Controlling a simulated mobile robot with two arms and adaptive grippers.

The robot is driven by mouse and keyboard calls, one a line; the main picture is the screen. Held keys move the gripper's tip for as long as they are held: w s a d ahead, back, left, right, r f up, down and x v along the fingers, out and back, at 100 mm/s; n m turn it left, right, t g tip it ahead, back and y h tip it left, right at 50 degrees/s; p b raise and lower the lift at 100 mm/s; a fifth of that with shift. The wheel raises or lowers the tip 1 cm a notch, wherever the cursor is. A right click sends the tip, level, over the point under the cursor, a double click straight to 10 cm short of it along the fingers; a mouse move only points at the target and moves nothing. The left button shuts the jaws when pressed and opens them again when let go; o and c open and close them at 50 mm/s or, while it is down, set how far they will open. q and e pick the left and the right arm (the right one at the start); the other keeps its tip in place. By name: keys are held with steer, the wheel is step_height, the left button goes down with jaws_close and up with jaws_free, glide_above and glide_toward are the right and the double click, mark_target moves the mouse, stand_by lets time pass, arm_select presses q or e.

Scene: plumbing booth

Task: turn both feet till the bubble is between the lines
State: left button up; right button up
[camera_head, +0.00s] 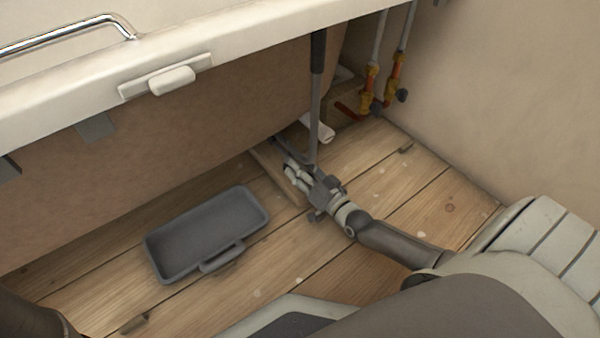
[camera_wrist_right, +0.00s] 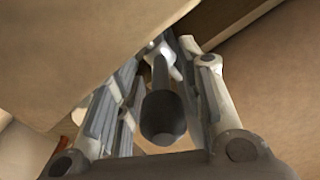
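The pale tub (camera_head: 150,170) spans the upper left of the head view. On its rim sits a pale bar with a rounded capsule (camera_head: 172,80), perhaps the level; no bubble or lines can be made out. My right gripper (camera_head: 297,172) is low beside the tub, at the lower end of an upright grey rod (camera_head: 314,120) with a thick dark upper end. In the right wrist view the dark rounded end (camera_wrist_right: 162,115) shows between the fingers, its shaft running toward the fingertips. Whether they grip it is unclear. The feet cannot be made out. My left gripper is out of view.
A grey tray (camera_head: 205,235) with a handle lies on the wooden floor left of my right gripper. Pipes with orange and yellow valves (camera_head: 368,90) stand by the back wall. A white roll-like thing (camera_head: 318,128) lies behind the rod. Floor around the tray is mostly clear.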

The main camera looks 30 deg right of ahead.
steer(key=shift+w, duration=0.2)
jaws_close()
stand_by(0.4)
